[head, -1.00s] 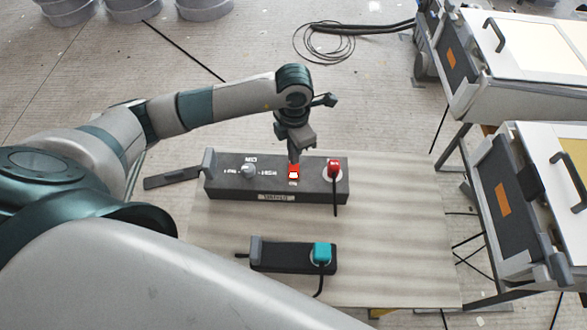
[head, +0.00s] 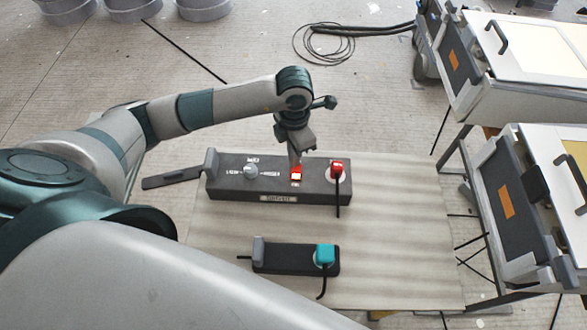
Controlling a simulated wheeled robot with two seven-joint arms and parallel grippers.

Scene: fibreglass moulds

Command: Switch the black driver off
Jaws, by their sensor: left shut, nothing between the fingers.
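The black driver (head: 225,187) is a long dark box on the table, with a grey dial (head: 251,170), a lit red rocker switch (head: 296,177) and a red plug (head: 337,168) at its right end. My left gripper (head: 296,164) is shut and empty, pointing down at the back edge of the red switch. Its fingertips overlap the switch in the picture; I cannot tell whether they touch it. My right gripper is out of view.
A smaller black box (head: 285,260) with a teal plug (head: 325,254) sits nearer on the wooden table (head: 400,240). A dark flat lever (head: 172,177) sticks out left of the driver. White-lidded cases (head: 535,150) stand at the right. The table's right part is clear.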

